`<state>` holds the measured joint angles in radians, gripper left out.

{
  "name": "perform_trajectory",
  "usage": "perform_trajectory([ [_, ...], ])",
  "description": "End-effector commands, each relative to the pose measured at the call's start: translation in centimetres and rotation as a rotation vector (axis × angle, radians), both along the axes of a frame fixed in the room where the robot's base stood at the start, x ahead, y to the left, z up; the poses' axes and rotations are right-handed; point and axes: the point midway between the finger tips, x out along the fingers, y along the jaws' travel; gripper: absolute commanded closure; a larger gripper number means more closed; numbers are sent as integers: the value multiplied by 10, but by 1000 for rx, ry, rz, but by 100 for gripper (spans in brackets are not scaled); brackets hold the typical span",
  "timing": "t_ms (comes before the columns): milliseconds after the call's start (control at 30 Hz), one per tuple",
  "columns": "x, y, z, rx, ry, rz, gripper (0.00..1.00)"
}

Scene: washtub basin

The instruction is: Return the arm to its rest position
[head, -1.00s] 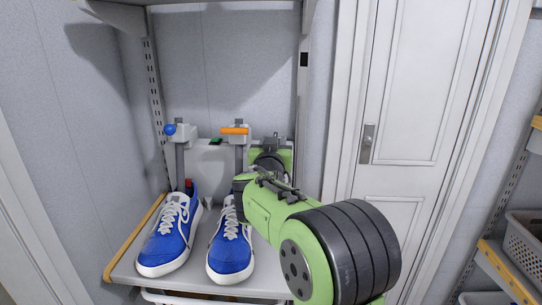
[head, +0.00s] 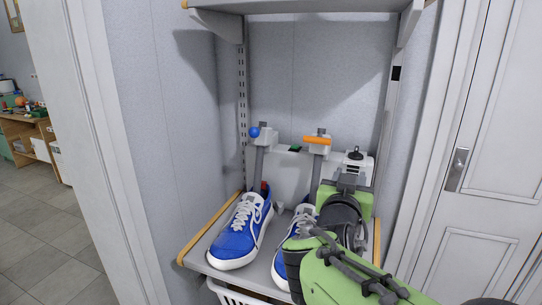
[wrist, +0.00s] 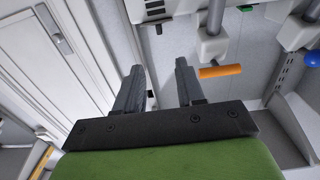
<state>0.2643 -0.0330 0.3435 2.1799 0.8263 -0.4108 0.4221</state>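My arm (head: 350,275), green with dark joints, reaches up from the lower right of the head view in front of the shelf. My gripper (wrist: 159,66) shows in the wrist view with its two dark fingers apart and nothing between them. In the head view the fingers are hidden or cannot be made out behind my arm links. The wrist view also shows an orange handle (wrist: 221,71) just right of the fingers, apart from them.
Two blue shoes, the left one (head: 241,229) and the right one (head: 284,265), stand on the shelf (head: 216,239), the right one partly behind my arm. A blue knob (head: 254,132) is behind them. A door (head: 497,170) is at right. Open floor (head: 50,225) lies at left.

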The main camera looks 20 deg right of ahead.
Motion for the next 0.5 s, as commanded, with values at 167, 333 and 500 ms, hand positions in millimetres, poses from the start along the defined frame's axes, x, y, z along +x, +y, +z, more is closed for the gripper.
perform_trajectory([
  [167, -20, 11, -15, 74, 98, 18, 62],
  [333, -87, 58, -71, 253, 429, 146, 62],
  [500, -166, 115, -123, 349, 763, 365, 62],
])
